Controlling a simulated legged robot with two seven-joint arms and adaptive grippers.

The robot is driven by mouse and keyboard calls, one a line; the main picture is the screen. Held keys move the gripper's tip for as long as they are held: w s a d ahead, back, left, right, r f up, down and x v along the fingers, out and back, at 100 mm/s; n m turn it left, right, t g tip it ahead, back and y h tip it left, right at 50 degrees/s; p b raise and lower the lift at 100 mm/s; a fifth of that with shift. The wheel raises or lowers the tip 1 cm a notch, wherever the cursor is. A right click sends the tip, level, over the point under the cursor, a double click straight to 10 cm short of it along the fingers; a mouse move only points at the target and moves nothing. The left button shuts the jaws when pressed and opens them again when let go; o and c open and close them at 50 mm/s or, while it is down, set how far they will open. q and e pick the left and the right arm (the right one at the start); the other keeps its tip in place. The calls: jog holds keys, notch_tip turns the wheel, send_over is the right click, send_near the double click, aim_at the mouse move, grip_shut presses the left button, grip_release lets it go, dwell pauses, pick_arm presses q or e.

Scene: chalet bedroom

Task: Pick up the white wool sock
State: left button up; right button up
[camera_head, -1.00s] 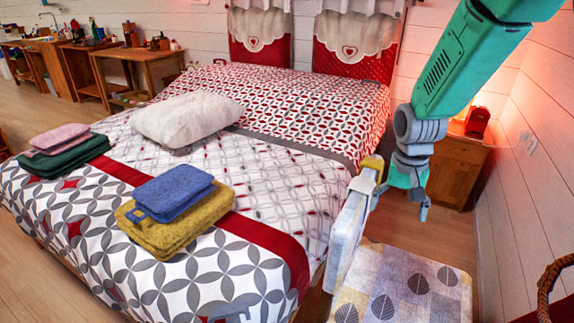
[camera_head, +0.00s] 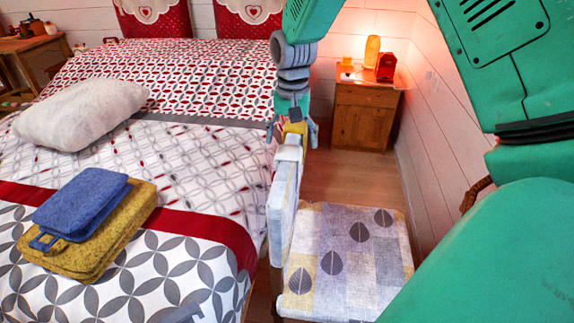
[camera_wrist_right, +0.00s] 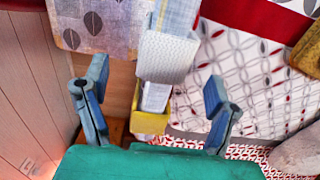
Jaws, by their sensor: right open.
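A white, knit-textured piece (camera_wrist_right: 167,55), which looks like the white wool sock, lies over the top of the chair back in the right wrist view. In the head view it is a small pale patch (camera_head: 289,153) on the chair back. My right gripper (camera_head: 292,138) is open above the top end of the chair back. In the wrist view its two fingers (camera_wrist_right: 156,73) are spread wide on either side of the white piece and a yellow holder (camera_wrist_right: 148,123). No finger visibly touches the sock. My left gripper is not in view.
The patterned chair seat (camera_head: 345,255) is empty. A nightstand (camera_head: 362,115) and the wall are beyond on the right.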

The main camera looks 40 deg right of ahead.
aim_at(289, 150)
jog(key=f, duration=0.3)
jog(key=f+b, duration=0.1)
jog(key=f, duration=0.1)
jog(key=shift+w+a, duration=0.1)
jog(key=shift+w, duration=0.15)
jog(key=shift+a, duration=0.25)
jog(key=shift+a+r, duration=0.2)
jog(key=shift+a, duration=0.05)
jog(key=shift+d, duration=0.2)
jog(key=c, duration=1.3)
jog(key=shift+o, duration=0.2)
jog(key=shift+s+d+f, duration=0.15)
jog(key=shift+d+f, duration=0.05)
jog(key=shift+d, duration=0.1)
jog(key=shift+a+r, duration=0.15)
jog(key=shift+r, duration=0.35)
notch_tip(289, 150, up, 17)
jog(key=p, duration=0.3)
